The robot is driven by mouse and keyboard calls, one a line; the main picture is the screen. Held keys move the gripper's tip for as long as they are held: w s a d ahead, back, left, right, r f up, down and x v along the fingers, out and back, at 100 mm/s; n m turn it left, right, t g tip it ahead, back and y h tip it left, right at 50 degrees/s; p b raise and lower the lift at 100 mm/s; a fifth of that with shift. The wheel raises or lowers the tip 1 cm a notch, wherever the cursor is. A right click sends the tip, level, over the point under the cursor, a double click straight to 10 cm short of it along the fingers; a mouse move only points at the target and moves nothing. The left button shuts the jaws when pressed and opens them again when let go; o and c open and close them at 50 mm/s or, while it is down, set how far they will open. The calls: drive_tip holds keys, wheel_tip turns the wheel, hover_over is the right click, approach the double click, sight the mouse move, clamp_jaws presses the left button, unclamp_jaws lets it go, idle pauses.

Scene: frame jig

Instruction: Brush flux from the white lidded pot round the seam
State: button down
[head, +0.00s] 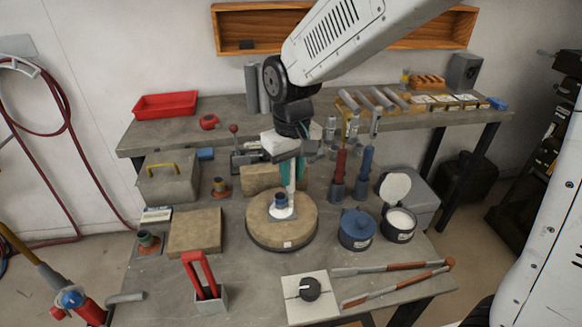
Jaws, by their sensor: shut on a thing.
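A dark pot with a raised white lid (394,187) stands on the bench at the right. The lid is tilted up behind it, and the pot (398,234) shows white contents. A round tan turntable (262,232) is at the centre. A small blue and dark fitting (280,200) stands on a pale plate on it; its seam is too small to make out. My gripper (289,178), with teal fingers, is shut on a slim pale tool, seemingly the brush. The tool points down just above or behind the fitting; I cannot tell whether they touch.
A blue lidded pot (357,230) stands just left of the white-lidded pot. Red (340,166) and blue (366,165) handled tools stand upright behind.

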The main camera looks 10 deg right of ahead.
drive_tip(key=shift+s+f, duration=0.1)
drive_tip(key=shift+s, duration=1.6)
wheel_tip(320, 180, up, 7)
idle(0.6)
drive_tip(key=w+a, duration=0.3)
drive_tip(key=a, duration=0.2)
drive_tip(key=shift+w+d+f, duration=0.1)
drive_tip(key=shift+f, duration=1.4)
drive_tip(key=shift+w+d+f, duration=0.1)
drive_tip(key=shift+f, duration=1.35)
